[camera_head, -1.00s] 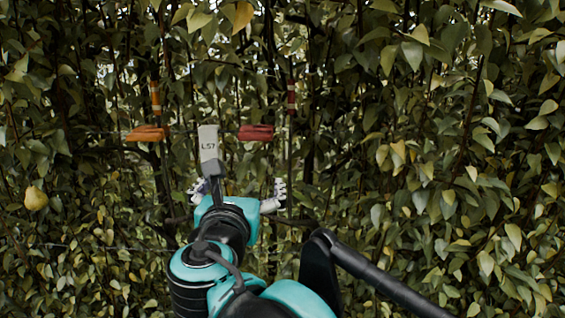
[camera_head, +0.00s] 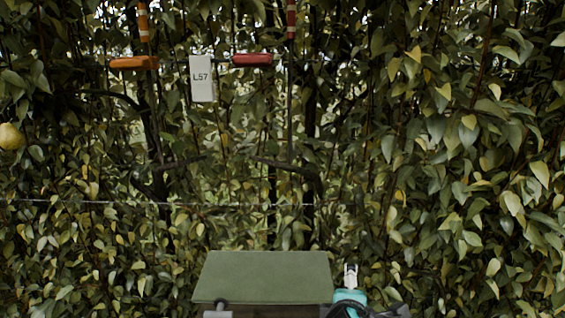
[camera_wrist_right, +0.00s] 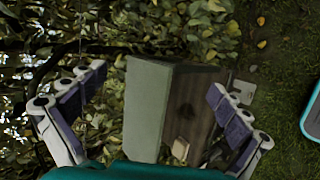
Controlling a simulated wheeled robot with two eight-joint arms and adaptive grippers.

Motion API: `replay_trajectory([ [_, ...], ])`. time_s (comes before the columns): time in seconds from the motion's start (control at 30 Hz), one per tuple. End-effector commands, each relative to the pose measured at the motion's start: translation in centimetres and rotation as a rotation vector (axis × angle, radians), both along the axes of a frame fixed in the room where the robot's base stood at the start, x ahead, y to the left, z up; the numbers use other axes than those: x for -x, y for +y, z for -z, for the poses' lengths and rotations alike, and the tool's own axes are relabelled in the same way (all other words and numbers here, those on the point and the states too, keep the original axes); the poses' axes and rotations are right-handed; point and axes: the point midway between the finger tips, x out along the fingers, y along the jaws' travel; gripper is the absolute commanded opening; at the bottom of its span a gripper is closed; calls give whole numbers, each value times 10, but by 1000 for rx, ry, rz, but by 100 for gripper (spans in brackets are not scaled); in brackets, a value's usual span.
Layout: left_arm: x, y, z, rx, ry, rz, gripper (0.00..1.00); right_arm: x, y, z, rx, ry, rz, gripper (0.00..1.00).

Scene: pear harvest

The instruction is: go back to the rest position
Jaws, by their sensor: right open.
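My right gripper (camera_head: 350,273) is low in the head view, to the right of a green-topped box (camera_head: 262,277). In the right wrist view the right gripper (camera_wrist_right: 157,82) has its fingers spread wide, with nothing between them. The box (camera_wrist_right: 147,105) shows beyond the fingers there, with a pale green panel and a brown side. My left gripper is not in view.
A leafy hedge fills the head view. A white L57 tag (camera_head: 202,78) hangs between an orange marker (camera_head: 134,62) and a red marker (camera_head: 252,60). A yellow pear (camera_head: 11,136) hangs at the left edge. A thin wire (camera_head: 100,203) runs across below.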

Motion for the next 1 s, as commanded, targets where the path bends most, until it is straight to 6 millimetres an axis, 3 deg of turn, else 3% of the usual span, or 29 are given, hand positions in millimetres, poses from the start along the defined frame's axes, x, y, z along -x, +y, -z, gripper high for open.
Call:
replay_trajectory([
  [0.03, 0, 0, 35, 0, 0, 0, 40, 11, -14, 56, -114, 11, 89, 100],
  [0.2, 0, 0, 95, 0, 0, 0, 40, 50, -37, 181, -521, 39, 398, 100],
  [0.3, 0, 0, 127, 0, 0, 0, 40, 71, -43, 245, -745, 46, 577, 100],
  [0.43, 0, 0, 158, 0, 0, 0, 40, 92, -43, 306, -979, 51, 768, 100],
  [0.6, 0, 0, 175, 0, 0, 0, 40, 105, -40, 342, -1148, 53, 907, 100],
  [1.0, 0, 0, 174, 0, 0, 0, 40, 107, -39, 344, -1181, 55, 932, 100],
])
